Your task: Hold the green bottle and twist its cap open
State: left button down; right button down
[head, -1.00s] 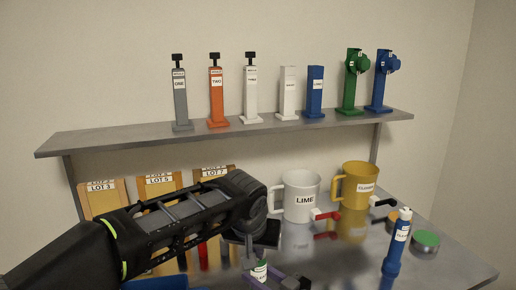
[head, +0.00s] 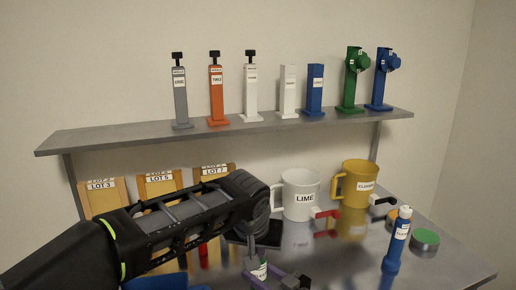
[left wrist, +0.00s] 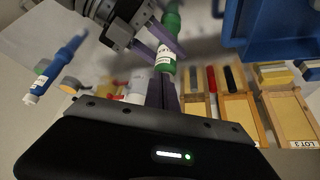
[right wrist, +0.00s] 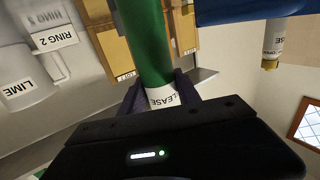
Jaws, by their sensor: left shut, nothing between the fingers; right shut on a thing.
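The green bottle (left wrist: 170,45) has a white label. In the left wrist view the purple fingers of my right gripper (left wrist: 165,38) are closed around it. The right wrist view shows its green body (right wrist: 150,40) and label between my right fingers (right wrist: 158,95). In the head view only a small part of the bottle (head: 261,271) shows, below my left gripper (head: 254,257), beside my right gripper (head: 289,281). My left fingers (left wrist: 162,78) are shut and empty, close to the bottle's labelled end. I cannot make out the cap separately.
A blue bottle (head: 394,250), a green disc (head: 425,238), a white LIME mug (head: 298,198) and a yellow mug (head: 357,190) stand at the right. Lot boxes (head: 160,186) are at the back left. A blue bin (left wrist: 265,35) is close by. A shelf (head: 225,130) holds several upright pieces.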

pick_arm(q)
notch_tip(320, 180, up, 6)
dwell(0.8)
pick_arm(e)
jog(key=c, duration=0.8)
grip_release()
jog(key=v, duration=1.2)
pick_arm(q)
jog(key=shift+s+f, duration=0.1)
pick_arm(e)
jog(key=shift+s, duration=0.15)
